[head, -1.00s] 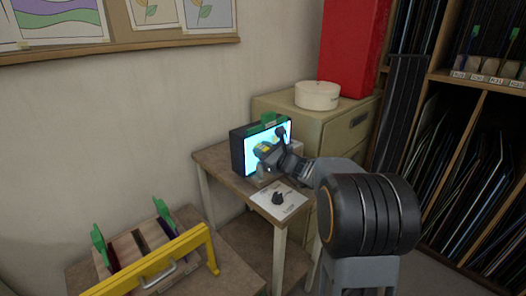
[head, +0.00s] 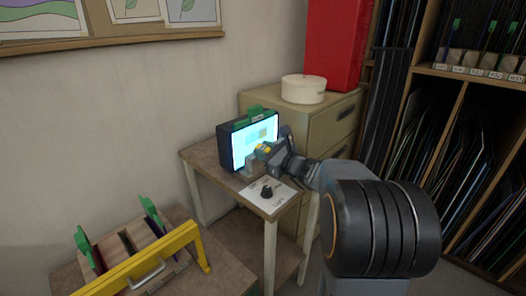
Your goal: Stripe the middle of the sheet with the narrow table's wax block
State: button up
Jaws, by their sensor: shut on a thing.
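A glowing pale-blue sheet (head: 240,152) stands upright in a dark-framed light box on the narrow table (head: 196,157), with green clips on its top edge. Faint darker patches show on its upper right part. My gripper (head: 262,150) is in front of the lower right part of the sheet. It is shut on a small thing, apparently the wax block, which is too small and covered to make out. I cannot tell whether it touches the sheet.
A white plate with a black knob (head: 267,191) is at the narrow table's front. A lower table at left holds a wooden rack with green end pieces and a yellow bar (head: 140,262). A cabinet (head: 335,118) with a round white box (head: 303,89) stands behind.

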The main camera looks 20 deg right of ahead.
jog(key=shift+s, duration=0.1)
jog(key=v, duration=0.3)
dwell(0.3)
jog(key=shift+a, duration=0.1)
dwell(0.4)
